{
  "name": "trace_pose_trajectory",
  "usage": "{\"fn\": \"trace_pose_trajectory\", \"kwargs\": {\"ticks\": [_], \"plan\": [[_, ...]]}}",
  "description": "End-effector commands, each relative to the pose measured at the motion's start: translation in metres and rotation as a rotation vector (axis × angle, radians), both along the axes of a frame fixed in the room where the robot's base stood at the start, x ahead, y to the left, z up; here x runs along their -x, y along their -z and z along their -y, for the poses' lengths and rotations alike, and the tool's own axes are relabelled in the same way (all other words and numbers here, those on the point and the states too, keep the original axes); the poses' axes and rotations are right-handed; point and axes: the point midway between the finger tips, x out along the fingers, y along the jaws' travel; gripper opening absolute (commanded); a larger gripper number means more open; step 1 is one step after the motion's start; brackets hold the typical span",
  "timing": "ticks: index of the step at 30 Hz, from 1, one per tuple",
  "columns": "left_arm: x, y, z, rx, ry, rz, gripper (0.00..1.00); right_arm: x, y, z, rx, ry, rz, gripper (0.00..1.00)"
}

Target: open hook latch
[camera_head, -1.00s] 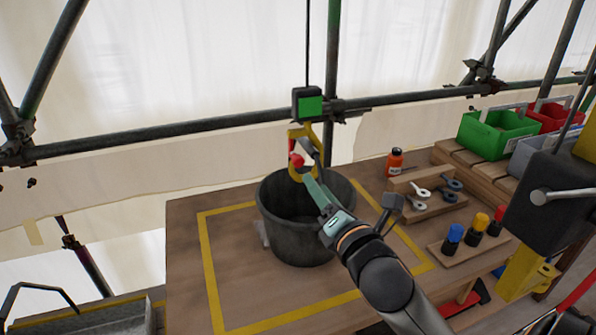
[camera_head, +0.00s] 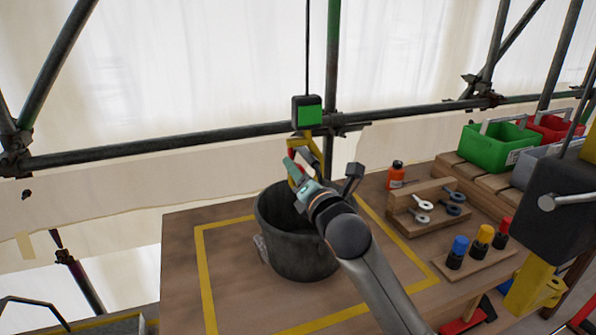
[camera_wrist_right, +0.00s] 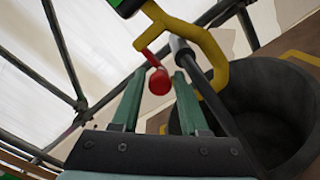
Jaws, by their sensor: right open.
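The yellow hook (camera_wrist_right: 205,45) hangs from a dark block with a green face (camera_head: 307,112) on a cable above the bucket. Its red latch (camera_wrist_right: 157,75), a lever with a round knob, shows in the right wrist view. My right gripper (camera_wrist_right: 160,78) is open, with the red knob between or just beyond its two green fingertips; contact cannot be told. In the head view my right gripper (camera_head: 295,172) covers much of the hook (camera_head: 318,148). A grey rod-like part (camera_wrist_right: 193,60) passes beside the right finger inside the hook. My left gripper is not in view.
A black bucket (camera_head: 270,213) stands on the wooden table (camera_head: 190,250) inside a yellow taped outline. Scaffold tubes (camera_head: 200,138) run behind. An orange bottle (camera_head: 396,176), a tool rack (camera_head: 405,222) and capped pegs (camera_head: 458,252) stand at right.

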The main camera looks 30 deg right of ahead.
Motion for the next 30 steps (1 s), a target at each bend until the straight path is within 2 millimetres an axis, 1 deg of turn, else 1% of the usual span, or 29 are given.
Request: {"fn": "trace_pose_trajectory", "kwargs": {"ticks": [6,7,18,30], "plan": [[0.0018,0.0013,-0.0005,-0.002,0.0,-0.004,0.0,-0.0003,-0.0002,0.0,0.0,-0.001,0.001,0.44],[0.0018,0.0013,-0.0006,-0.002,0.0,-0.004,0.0,-0.0002,-0.0002,0.0,0.0,-0.001,0.001,0.42],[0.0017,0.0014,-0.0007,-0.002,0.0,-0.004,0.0,0.0,-0.0001,0.0,0.0,-0.001,0.001,0.0],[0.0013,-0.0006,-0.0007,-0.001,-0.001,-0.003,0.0,0.0,-0.0006,-0.0005,-0.01,0.0,0.002,0.0]]}}
